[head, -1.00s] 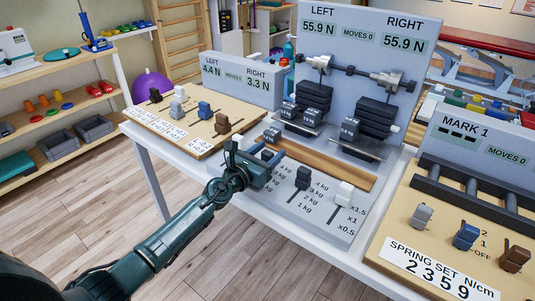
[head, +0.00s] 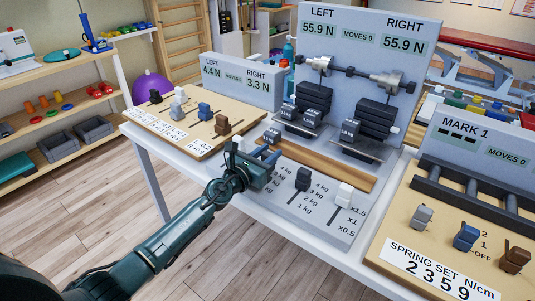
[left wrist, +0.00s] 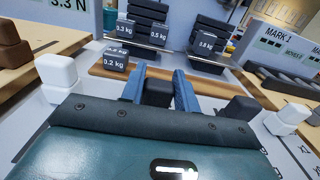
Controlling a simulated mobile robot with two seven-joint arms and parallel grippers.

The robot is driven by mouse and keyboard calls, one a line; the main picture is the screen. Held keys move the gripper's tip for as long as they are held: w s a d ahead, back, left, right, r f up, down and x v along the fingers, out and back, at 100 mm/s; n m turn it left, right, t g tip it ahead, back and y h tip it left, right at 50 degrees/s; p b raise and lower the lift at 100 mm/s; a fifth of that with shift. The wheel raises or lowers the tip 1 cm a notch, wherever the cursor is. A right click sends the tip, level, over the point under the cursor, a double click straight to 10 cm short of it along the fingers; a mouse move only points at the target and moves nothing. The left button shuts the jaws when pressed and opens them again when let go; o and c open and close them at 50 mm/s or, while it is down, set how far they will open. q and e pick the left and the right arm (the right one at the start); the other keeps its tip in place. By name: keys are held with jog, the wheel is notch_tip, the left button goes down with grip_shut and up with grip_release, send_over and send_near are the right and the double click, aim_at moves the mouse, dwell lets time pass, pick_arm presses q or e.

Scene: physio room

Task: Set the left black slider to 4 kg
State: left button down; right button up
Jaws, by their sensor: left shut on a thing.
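The left black slider (left wrist: 157,92) stands between the blue fingers of my left gripper (left wrist: 160,88) in the left wrist view. The fingers are shut on it. In the head view my left gripper (head: 266,163) reaches over the front panel and hides this slider. A column of kg marks runs beside it, partly covered by the gripper, so its setting cannot be read. The other black slider (head: 303,178) stands to the right, with its own 1 to 4 kg marks. The display (head: 350,35) reads 55.9 N left and right, moves 0. My right gripper is not in view.
A white slider (head: 345,194) stands at the panel's right. Another white slider (left wrist: 57,72) is left of my gripper. A wooden strip (head: 315,163) and weight blocks lie behind. A spring board (head: 440,245) is at right, another slider board (head: 195,122) at left.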

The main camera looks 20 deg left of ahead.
pick_arm(q)
jog(key=b+x, duration=0.1)
jog(key=x, duration=0.2)
jog(key=shift+w, duration=0.1)
jog(key=shift+r, duration=0.15)
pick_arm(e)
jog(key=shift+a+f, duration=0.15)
pick_arm(q)
jog(key=c, duration=1.5)
grip_release()
jog(key=o, duration=0.4)
jog(key=shift+w+d, duration=0.1)
jog(key=shift+o, duration=0.3)
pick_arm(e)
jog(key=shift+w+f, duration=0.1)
pick_arm(q)
jog(key=p+v, duration=0.2)
jog(key=v, duration=1.1)
jog(key=shift+p, duration=0.3)
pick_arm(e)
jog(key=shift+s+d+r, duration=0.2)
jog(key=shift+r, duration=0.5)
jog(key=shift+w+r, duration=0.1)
